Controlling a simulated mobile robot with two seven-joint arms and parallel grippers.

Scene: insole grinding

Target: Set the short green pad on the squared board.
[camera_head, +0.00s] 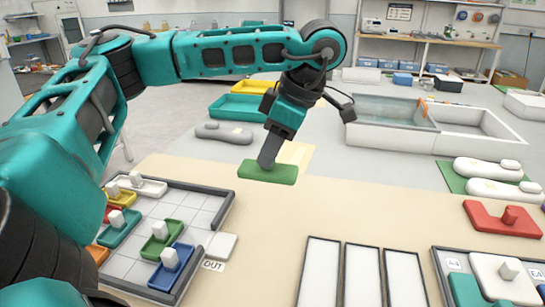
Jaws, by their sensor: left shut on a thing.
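The short green pad (284,175) is a flat, rounded block in the middle of the view. My left gripper (267,162) points down and is shut on it, on top; the fingers hide the part they grip. The pad appears to be above the beige table, but the height is hard to tell. The squared board (205,204), a white grid with a dark rim, lies at the left, apart from the pad. Several knobbed pads stand on it: white, yellow, teal, green and blue. My left arm hides part of its left side. My right gripper is not in view.
A white piece (222,246) lies by an "OUT" label (213,265) at the board's right corner. Three white panels (362,275) and a tray (440,262) are at front right. A red pad (490,219) lies further right. A water basin (390,112) stands behind.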

